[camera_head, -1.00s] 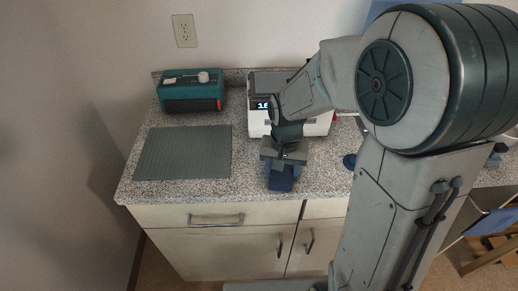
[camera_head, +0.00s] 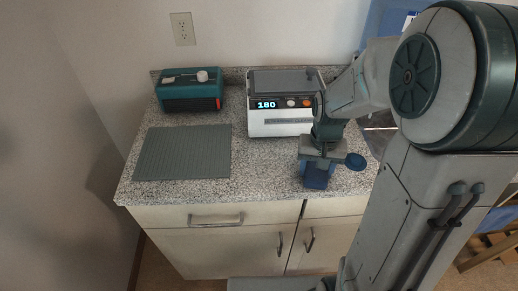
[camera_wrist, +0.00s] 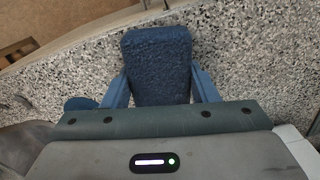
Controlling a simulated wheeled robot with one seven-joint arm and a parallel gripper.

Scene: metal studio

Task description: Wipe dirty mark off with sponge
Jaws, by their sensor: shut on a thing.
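My gripper (camera_head: 318,170) is shut on a dark blue sponge (camera_head: 316,180) at the front of the speckled counter (camera_head: 257,180). In the wrist view the sponge (camera_wrist: 158,62) sits between the two blue fingers, its rough face filling the middle. Whether it touches the counter I cannot tell. I see no clear dirty mark on the counter in either view; the area under the sponge and gripper is hidden.
A grey ribbed mat (camera_head: 183,153) lies at the left. Behind it stands a teal device (camera_head: 189,92). A white device reading 180 (camera_head: 279,120) stands at the back middle. A round blue object (camera_head: 355,161) is right of my gripper. Counter between mat and gripper is clear.

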